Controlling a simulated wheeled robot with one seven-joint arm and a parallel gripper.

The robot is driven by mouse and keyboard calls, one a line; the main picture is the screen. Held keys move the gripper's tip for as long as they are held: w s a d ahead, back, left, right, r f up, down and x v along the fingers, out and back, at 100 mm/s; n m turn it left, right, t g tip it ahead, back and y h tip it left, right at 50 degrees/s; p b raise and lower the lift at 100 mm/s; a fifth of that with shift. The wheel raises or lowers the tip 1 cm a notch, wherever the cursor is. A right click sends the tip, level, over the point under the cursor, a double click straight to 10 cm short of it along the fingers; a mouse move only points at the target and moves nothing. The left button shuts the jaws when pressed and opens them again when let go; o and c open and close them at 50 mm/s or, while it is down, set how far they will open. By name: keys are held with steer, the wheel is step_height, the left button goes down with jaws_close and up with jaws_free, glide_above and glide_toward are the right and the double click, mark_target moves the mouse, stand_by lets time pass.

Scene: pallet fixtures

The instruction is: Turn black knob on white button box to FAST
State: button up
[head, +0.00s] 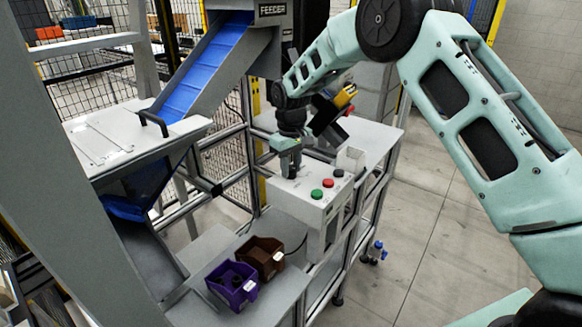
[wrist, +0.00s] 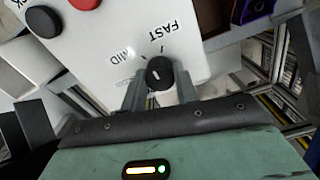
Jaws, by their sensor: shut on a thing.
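The white button box (head: 290,197) stands on the grey bench in the head view, with my gripper (head: 290,168) pointing down onto its top at the left end. In the wrist view the black knob (wrist: 160,70) sits on the white box face (wrist: 105,35) between the two fingers of my gripper (wrist: 160,82), which is shut on it. The labels FAST and MID show beside the knob, and a third label is too faint to read. A short white mark shows on the knob; I cannot tell which label it points to. The gripper hides the knob in the head view.
Red (head: 328,183) and green (head: 316,194) buttons sit on the box near the knob. A purple bin (head: 233,290) and a brown bin (head: 262,262) stand on a lower shelf. The feeder's blue chute (head: 205,70) rises to the left. Clear floor lies to the right.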

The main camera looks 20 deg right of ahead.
mark_target(291, 167)
steer(key=m, duration=0.6)
steer(key=shift+r, duration=0.1)
steer(key=shift+m, duration=0.4)
stand_by(0.3)
steer(key=o, duration=1)
step_height(291, 167, up, 17)
steer(key=b, duration=0.2)
steer(key=shift+r+b, duration=0.2)
steer(key=shift+b, duration=0.1)
